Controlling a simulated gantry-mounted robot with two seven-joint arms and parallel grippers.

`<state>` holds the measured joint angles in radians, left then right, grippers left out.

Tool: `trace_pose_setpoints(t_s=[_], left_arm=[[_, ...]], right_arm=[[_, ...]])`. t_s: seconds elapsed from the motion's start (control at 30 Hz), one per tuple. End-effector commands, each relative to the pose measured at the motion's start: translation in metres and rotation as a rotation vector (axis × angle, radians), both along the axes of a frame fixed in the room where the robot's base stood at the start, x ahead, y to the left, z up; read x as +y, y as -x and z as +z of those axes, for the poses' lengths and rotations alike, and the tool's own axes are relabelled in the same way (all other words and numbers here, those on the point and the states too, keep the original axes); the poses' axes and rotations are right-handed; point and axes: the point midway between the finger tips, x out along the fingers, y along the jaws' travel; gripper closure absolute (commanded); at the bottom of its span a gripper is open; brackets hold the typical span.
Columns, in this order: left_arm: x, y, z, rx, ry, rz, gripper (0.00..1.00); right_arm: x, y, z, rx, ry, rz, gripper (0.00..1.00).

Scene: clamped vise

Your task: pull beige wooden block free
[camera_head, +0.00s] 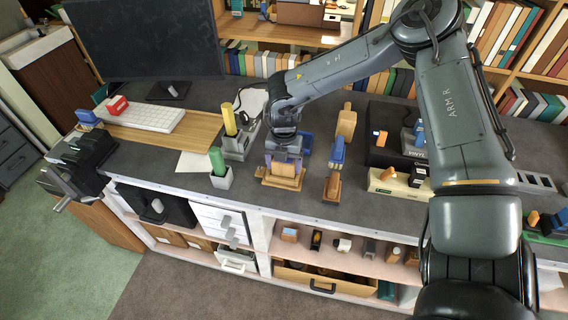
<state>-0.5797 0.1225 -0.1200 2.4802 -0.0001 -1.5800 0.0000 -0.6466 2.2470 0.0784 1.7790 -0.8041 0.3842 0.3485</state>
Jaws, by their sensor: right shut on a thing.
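My right gripper (284,163) points down over the middle of the bench, near its front edge. It is shut on a beige wooden block (283,171), which shows low between the fingers. The block's upper part is hidden by the gripper. A wider tan piece lies around its foot, and I cannot tell whether the block touches it. A dark vise (80,152) with a grey handle sits at the bench's left front corner. My left gripper is not in view.
A grey cup with a green cylinder (217,160) stands left of the gripper, with a yellow cylinder (229,118) behind. A blue tool (337,152), a brown brush-like piece (332,188) and a tan piece (346,124) lie to the right. A monitor (145,40) stands behind left.

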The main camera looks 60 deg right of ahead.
Motion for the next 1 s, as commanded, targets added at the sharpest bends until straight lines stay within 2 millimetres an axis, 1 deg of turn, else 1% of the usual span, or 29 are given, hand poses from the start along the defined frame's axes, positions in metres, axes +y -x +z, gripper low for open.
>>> trace_pose_setpoints(t_s=[0.03,0.6,0.73,1.0], left_arm=[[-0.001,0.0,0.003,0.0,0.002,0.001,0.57],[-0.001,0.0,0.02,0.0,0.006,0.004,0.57],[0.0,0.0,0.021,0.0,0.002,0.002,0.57],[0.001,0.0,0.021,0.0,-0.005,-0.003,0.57]], right_arm=[[0.0,0.0,0.004,-0.001,0.0,0.0,0.53],[0.0,0.0,0.038,-0.001,0.001,0.001,0.53],[0.0,0.0,0.042,0.0,0.001,0.0,0.53],[0.0,0.0,0.042,0.0,0.001,0.0,0.53]])
